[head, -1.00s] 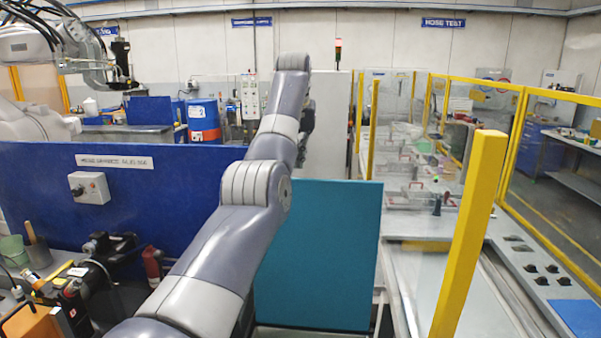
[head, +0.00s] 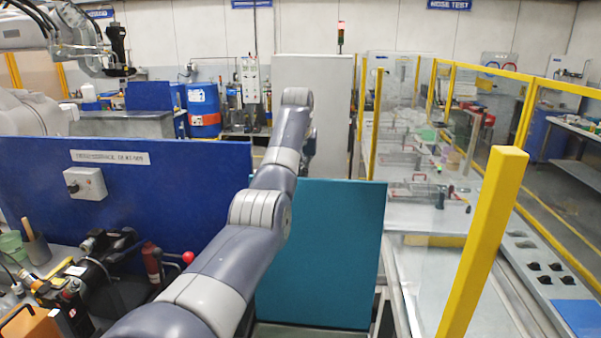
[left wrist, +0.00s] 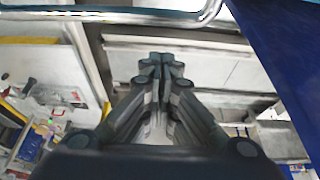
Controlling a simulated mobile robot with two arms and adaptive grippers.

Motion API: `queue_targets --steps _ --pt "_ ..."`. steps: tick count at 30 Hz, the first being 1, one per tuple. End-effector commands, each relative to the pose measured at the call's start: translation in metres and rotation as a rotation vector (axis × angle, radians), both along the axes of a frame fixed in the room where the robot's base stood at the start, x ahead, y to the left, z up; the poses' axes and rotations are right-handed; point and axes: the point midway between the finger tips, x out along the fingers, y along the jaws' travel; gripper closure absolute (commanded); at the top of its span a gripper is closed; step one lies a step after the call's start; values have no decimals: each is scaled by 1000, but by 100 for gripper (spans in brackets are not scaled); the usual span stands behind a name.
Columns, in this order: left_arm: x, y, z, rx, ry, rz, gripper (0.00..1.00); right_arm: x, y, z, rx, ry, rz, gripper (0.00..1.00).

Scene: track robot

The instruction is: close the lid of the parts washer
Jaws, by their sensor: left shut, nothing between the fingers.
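A flat teal panel (head: 325,250), which looks like the raised lid of the parts washer, stands upright in the middle of the head view. My left arm crosses in front of its left side and reaches above its top edge. In that view the left gripper is mostly hidden behind the arm's far end. In the left wrist view the left gripper (left wrist: 160,60) has its fingers together, with nothing held. A rounded metal rim (left wrist: 215,12) shows at the top of that view, beyond the fingertips; I cannot tell whether it touches anything. My right gripper is not in view.
A blue partition (head: 150,205) with a grey switch box (head: 85,183) stands at the left. A yellow post (head: 485,240) rises at the right, before benches and fencing. A red knob (head: 188,258) shows close beside my arm. A tall pale cabinet (head: 315,100) stands behind.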

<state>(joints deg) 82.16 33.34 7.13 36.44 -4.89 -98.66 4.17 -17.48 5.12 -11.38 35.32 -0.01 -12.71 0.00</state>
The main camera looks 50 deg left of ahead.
Motion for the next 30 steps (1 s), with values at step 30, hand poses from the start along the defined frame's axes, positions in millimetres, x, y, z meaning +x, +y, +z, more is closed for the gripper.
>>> queue_targets --steps 30 --pt "-22 -20 7 2 -2 -2 100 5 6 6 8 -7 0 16"
